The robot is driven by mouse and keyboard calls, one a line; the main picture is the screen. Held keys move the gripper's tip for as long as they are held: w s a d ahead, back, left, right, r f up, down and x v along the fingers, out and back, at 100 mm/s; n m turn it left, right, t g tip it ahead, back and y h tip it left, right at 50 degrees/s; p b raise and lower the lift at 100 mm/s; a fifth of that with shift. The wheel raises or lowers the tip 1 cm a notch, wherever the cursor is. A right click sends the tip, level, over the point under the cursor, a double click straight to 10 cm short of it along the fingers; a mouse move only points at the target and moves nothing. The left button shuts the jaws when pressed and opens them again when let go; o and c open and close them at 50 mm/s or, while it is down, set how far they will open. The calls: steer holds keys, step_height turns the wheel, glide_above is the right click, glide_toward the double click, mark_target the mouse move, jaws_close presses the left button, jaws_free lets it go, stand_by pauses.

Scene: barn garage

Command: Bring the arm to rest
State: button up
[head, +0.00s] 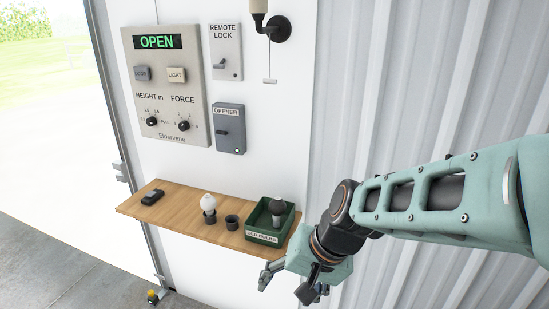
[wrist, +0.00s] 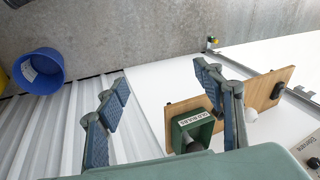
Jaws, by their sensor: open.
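My gripper (head: 288,284) is at the lower middle of the head view, just right of and in front of the wooden shelf (head: 180,219). Its fingers are spread and nothing shows between them; in the wrist view the gripper (wrist: 163,85) also stands open. My arm reaches in from the right edge of the head view. The green bin (head: 253,222), labelled for old bulbs, is close to the gripper on the shelf's right end. A dark-topped bulb (head: 276,207) is in it.
A white bulb (head: 208,202), a small dark cup (head: 232,222) and a black remote (head: 152,197) are on the shelf. A control panel (head: 166,84) reading OPEN and a wall lamp (head: 277,28) are above. A blue bucket (wrist: 37,69) stands on the floor.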

steer(key=s+d+r+n+t+h, duration=0.1)
steer(key=s+d+r+h, duration=0.1)
steer(key=d+r, duration=0.3)
steer(key=s+d+r+t+h+p, duration=0.1)
steer(key=s+d+r, duration=0.3)
steer(key=d+r, duration=0.1)
steer(key=shift+s+d+r+n+t+h, duration=0.4)
steer(key=shift+r, duration=0.35)
